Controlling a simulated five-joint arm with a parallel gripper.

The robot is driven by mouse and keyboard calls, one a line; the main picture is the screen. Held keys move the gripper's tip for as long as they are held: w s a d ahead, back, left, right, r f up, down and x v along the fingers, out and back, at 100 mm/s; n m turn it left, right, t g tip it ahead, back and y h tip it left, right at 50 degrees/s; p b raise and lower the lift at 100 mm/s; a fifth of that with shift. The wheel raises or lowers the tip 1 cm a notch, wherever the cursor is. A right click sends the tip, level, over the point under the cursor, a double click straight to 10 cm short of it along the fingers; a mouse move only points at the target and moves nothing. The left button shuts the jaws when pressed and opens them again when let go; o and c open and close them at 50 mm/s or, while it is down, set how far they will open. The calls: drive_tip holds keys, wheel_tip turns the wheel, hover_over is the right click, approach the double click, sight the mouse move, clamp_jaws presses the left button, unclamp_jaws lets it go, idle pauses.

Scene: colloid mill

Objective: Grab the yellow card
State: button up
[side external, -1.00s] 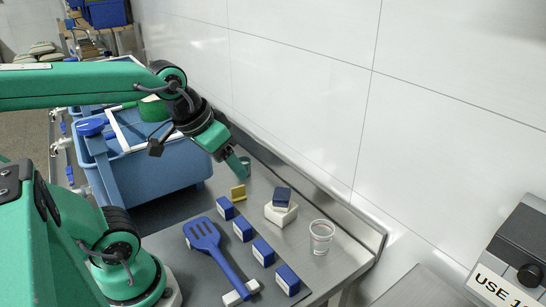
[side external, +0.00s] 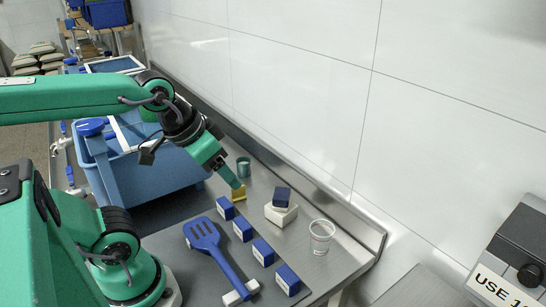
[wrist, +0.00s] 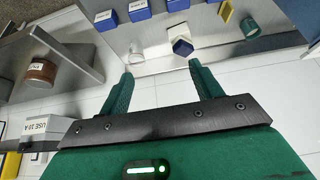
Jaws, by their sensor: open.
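The yellow card (side external: 239,194) stands on the steel bench at the end of the row of blue boxes. In the side view my gripper (side external: 236,183) overlaps its upper part, and I cannot tell whether they touch. In the wrist view the yellow card (wrist: 226,11) is at the top right, outside the space between the fingers. My gripper (wrist: 161,72) is open there, with nothing between its fingers.
Blue boxes (side external: 242,229) line up near the card, beside a blue slotted spatula (side external: 206,240). A green cup (side external: 243,167) stands behind it. A blue block (side external: 282,195) rests on a white block (side external: 281,213). A clear cup (side external: 321,236) and blue bin (side external: 150,168) flank the area.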

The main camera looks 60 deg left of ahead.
drive_tip(key=c, duration=0.7)
drive_tip(key=shift+c, duration=0.2)
drive_tip(key=shift+w, duration=0.15)
drive_tip(key=m+g, duration=0.2)
drive_tip(key=g, duration=0.4)
hover_over(238, 193)
wheel_tip(238, 193, down, 16)
drive_tip(key=shift+w+f, duration=0.2)
drive_tip(key=shift+f, duration=1.35)
drive_tip(key=shift+f, duration=0.15)
